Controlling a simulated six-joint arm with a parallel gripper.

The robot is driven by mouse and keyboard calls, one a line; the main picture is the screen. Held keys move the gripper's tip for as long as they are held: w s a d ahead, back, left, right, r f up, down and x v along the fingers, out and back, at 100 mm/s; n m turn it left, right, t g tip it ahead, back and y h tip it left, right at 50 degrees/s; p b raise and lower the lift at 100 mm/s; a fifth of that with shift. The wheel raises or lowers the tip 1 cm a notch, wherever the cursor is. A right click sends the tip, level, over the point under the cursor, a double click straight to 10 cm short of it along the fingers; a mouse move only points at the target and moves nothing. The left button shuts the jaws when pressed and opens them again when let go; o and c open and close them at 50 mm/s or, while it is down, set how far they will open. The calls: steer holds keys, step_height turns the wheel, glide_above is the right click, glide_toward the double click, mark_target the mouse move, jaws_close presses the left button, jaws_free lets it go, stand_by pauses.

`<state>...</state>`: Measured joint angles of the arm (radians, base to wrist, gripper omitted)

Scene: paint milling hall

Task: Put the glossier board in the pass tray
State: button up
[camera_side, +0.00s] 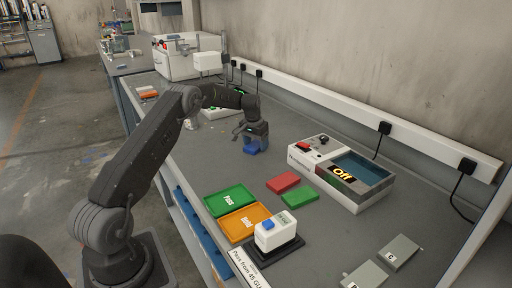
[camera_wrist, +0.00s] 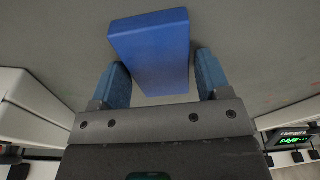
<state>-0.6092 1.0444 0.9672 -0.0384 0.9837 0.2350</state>
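Two grey boards lie at the near right in the side view: one marked C (camera_side: 401,250) and one partly cut off by the bottom edge (camera_side: 366,275). I cannot tell which is glossier. The green Pass tray (camera_side: 231,198) is empty, left of them. My gripper (camera_side: 254,146) is far back on the bench, pointing down at a blue block (camera_side: 256,147). In the wrist view the blue block (camera_wrist: 152,48) lies between the two blue fingers (camera_wrist: 163,78), close to both; whether they grip it is unclear.
An empty orange tray (camera_side: 245,222) adjoins the Pass tray. A white meter (camera_side: 277,232) stands on a dark base. A sign reads "Pass from 45 GU" (camera_side: 246,270).

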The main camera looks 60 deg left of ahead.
steer(key=c, duration=0.7)
steer(key=shift+r, duration=0.15)
